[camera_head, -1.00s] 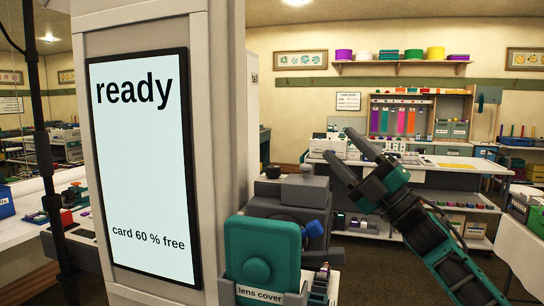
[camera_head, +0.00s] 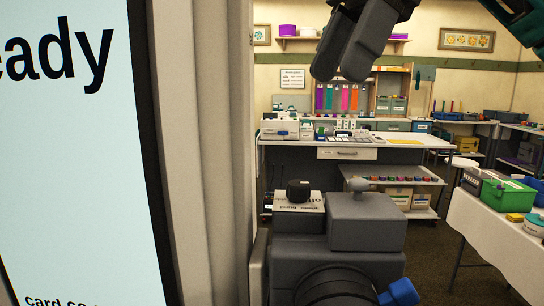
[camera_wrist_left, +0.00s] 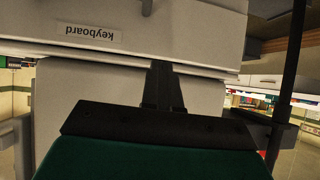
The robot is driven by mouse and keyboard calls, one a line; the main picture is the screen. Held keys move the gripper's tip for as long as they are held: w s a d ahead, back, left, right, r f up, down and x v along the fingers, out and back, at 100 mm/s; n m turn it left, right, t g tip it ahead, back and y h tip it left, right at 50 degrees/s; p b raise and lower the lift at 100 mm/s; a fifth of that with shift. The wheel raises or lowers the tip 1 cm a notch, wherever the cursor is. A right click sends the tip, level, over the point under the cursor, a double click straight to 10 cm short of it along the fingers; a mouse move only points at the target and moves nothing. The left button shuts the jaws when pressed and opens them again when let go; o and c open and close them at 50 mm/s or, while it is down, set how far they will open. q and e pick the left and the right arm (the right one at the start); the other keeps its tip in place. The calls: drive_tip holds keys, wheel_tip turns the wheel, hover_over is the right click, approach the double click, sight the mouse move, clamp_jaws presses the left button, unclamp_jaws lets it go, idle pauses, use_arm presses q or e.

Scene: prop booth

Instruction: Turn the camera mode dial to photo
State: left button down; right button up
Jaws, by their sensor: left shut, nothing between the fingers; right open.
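The grey camera (camera_head: 330,255) stands in the head view, right of the screen post. The black round mode dial (camera_head: 299,190) sits on its top left, above a pale label plate (camera_head: 297,204) with small lettering, of which "photo" is partly readable. I cannot tell which way the dial points. My right gripper (camera_head: 340,72) is open and empty, above the camera and apart from the dial, fingers pointing down. My left gripper (camera_wrist_left: 163,72) shows only in the left wrist view, shut and empty, by a white surface labelled "keyboard" (camera_wrist_left: 92,34).
The post (camera_head: 205,150) with a large lit screen (camera_head: 70,160) fills the left. A blue lever (camera_head: 400,292) sticks out at the camera's lower right. A workbench (camera_head: 390,153) stands behind. A white-covered table (camera_head: 500,240) with a green bin (camera_head: 507,193) is at right.

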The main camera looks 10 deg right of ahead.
sight(302, 183)
drive_tip(key=shift+h, duration=0.3)
drive_tip(key=b+x, duration=0.1)
drive_tip(key=x, duration=0.2)
drive_tip(key=b+x, duration=0.1)
drive_tip(key=x, duration=0.3)
drive_tip(key=d+b+x, duration=0.1)
drive_tip(key=x, duration=0.3)
drive_tip(key=shift+f+b, duration=0.3)
drive_tip(key=shift+b, duration=0.05)
drive_tip(key=shift+s+a+f, duration=0.1)
drive_tip(key=shift+a+f, duration=0.2)
drive_tip(key=shift+f, duration=0.15)
drive_tip(key=shift+c, duration=0.4)
drive_tip(key=shift+c, duration=0.8)
clamp_jaws()
